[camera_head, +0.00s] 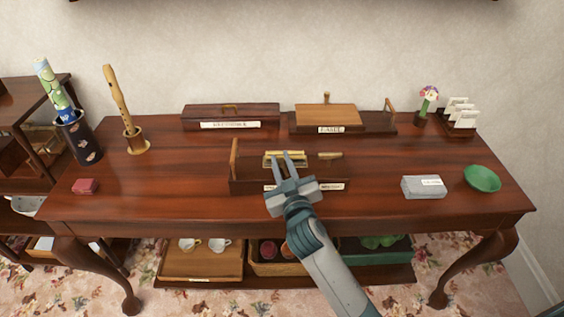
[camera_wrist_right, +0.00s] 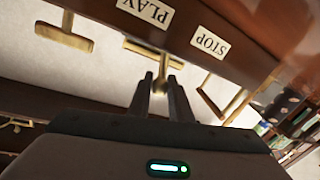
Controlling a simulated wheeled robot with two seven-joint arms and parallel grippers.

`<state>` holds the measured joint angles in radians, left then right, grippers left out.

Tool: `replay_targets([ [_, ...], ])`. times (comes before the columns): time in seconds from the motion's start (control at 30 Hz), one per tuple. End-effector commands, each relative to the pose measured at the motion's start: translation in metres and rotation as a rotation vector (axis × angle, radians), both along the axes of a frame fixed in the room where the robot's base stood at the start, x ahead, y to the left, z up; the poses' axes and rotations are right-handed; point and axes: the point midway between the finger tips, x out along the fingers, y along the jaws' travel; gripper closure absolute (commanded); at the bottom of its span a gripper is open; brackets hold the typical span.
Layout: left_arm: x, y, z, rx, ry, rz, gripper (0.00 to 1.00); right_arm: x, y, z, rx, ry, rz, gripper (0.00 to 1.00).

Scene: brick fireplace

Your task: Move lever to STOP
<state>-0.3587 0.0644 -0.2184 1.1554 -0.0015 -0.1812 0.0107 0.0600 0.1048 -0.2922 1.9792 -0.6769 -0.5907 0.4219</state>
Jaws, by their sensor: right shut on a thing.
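A dark wooden box (camera_head: 243,186) stands at the middle of the table's front half, with brass fittings and white labels on its front. In the right wrist view the PLAY label (camera_wrist_right: 145,10) and the STOP label (camera_wrist_right: 210,43) appear upside down. A brass lever (camera_wrist_right: 140,47) shows just past the fingertips, between the two labels. My right gripper (camera_head: 290,156) reaches over the box's front from below; its fingers also show in the wrist view (camera_wrist_right: 160,82). It is shut on the lever and partly hides the front labels in the head view. My left gripper is not in view.
Brass parts flank the lever: a T-shaped one (camera_wrist_right: 65,37) and a bar (camera_wrist_right: 235,103). Two lidded boxes (camera_head: 231,112) (camera_head: 327,114) stand behind. Tabletop beside the box is clear.

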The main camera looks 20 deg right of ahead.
Motion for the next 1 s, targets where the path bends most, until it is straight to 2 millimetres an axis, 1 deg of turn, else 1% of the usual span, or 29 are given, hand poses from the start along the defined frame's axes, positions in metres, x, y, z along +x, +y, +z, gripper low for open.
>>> replay_targets([
  [0.13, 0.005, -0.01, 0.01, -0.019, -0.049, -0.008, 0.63, 0.001, 0.002, 0.002, -0.045, 0.015, 0.0, 1.0],
  [0.2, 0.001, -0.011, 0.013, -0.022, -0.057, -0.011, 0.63, 0.001, 0.005, 0.002, -0.084, 0.028, -0.001, 1.0],
  [0.3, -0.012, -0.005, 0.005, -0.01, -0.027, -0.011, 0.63, 0.002, 0.006, 0.0, -0.128, 0.038, 0.0, 1.0],
  [0.37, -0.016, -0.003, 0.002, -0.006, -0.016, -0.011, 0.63, 0.002, 0.007, -0.001, -0.142, 0.042, 0.0, 1.0],
  [0.63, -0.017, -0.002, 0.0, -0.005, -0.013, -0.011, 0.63, 0.002, 0.007, -0.003, -0.149, 0.042, 0.0, 1.0],
  [0.67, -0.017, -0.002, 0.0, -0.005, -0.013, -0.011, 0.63, 0.002, 0.007, -0.003, -0.148, 0.042, 0.0, 0.79],
  [0.7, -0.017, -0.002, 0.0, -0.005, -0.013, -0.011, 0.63, 0.002, 0.007, -0.003, -0.148, 0.042, 0.0, 0.7],
  [0.73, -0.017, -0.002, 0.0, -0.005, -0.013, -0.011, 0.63, 0.002, 0.007, -0.003, -0.148, 0.042, 0.0, 0.63],
  [1.0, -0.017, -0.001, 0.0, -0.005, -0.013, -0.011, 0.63, 0.002, 0.007, -0.003, -0.147, 0.042, 0.0, 0.63],
])
